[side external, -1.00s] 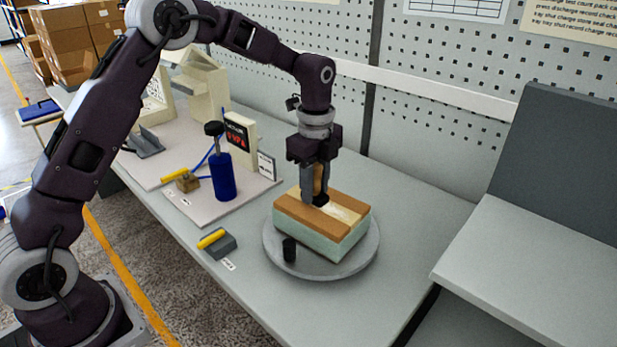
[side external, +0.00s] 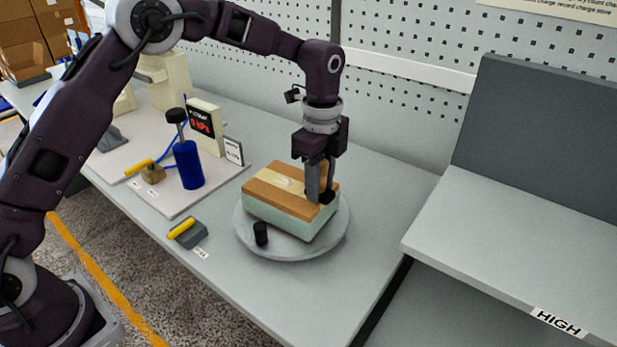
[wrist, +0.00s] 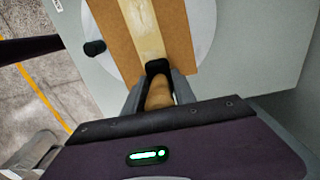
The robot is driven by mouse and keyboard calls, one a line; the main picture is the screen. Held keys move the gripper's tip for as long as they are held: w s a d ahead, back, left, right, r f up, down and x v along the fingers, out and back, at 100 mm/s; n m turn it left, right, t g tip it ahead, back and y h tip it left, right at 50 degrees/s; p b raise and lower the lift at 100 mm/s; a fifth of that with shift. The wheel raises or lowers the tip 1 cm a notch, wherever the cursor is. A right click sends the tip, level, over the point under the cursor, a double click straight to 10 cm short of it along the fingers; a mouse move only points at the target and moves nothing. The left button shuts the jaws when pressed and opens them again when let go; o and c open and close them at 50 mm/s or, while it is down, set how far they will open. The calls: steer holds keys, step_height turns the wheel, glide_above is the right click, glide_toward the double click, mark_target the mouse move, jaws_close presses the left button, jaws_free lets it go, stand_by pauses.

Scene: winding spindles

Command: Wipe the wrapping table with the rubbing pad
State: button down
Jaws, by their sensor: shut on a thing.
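A round grey turntable (side external: 243,240), which I take as the wrapping table, stands on the bench. It bears a pale green block (side external: 275,216) with a brown top (side external: 262,189) and a pale strip (side external: 285,181) along it. My gripper (side external: 320,196) points down at the right end of the block top, shut on a tan piece, perhaps the rubbing pad.
A black knob (side external: 260,233) stands at the turntable's front edge. To the left are a grey block with a yellow handle (side external: 187,232), a blue cylinder (side external: 188,165) and a display box (side external: 204,127). A grey shelf (side external: 510,235) marked HIGH is at the right.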

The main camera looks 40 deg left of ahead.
mark_target(275, 179)
steer(key=shift+s+a, duration=0.15)
steer(key=shift+a, duration=1.7)
steer(key=shift+s+a, duration=0.15)
steer(key=shift+a, duration=1.7)
steer(key=shift+s+a, duration=0.15)
steer(key=shift+a, duration=1.7)
step_height(275, 179, up, 8)
steer(key=shift+d, duration=0.15)
